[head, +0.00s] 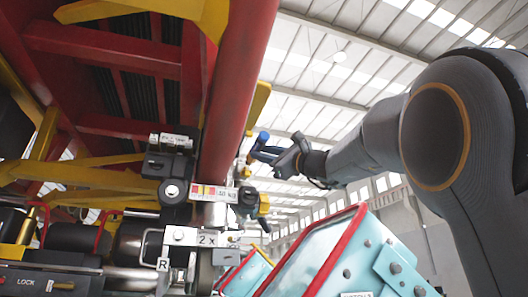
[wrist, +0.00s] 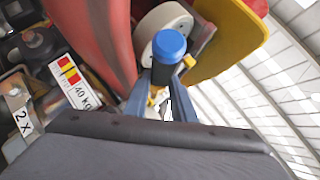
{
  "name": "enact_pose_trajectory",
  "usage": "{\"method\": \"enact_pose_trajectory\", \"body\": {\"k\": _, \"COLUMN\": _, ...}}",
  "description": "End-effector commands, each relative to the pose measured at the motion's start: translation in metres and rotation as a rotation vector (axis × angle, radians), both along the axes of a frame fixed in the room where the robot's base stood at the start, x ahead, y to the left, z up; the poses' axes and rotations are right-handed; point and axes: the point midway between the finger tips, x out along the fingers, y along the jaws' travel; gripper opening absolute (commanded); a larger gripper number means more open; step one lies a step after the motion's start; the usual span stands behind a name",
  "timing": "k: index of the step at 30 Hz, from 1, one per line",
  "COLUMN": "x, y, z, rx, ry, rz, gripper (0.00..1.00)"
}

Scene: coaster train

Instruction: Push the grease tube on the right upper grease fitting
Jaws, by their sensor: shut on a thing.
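My gripper (head: 272,153) is raised beside the red train beam, at the right of it in the head view. In the wrist view my gripper's fingers (wrist: 162,90) are shut on the grease tube (wrist: 169,53), a dark cylinder with a blue round end facing the camera. The blue end of the tube also shows in the head view (head: 263,136). A white wheel (wrist: 152,27) and a yellow plate (wrist: 236,40) lie behind the tube in the wrist view. I cannot make out the right upper grease fitting, nor whether the tube touches it.
The thick red beam (head: 240,85) stands left of my gripper. Couplings and a labelled block (head: 213,193) sit below left. A light blue train part with a red rim (head: 320,250) is below right.

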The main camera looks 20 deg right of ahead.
Motion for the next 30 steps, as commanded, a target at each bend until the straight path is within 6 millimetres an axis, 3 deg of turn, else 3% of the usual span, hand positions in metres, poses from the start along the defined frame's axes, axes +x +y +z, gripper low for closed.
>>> {"method": "enact_pose_trajectory", "body": {"k": 13, "x": 0.033, "y": 0.0, "z": 0.001, "rx": 0.001, "ry": -0.001, "rz": 0.0, "gripper": 0.0}}
{"method": "enact_pose_trajectory", "body": {"k": 30, "x": 0.038, "y": 0.0, "z": 0.001, "rx": 0.001, "ry": -0.001, "rz": 0.0, "gripper": 0.0}}
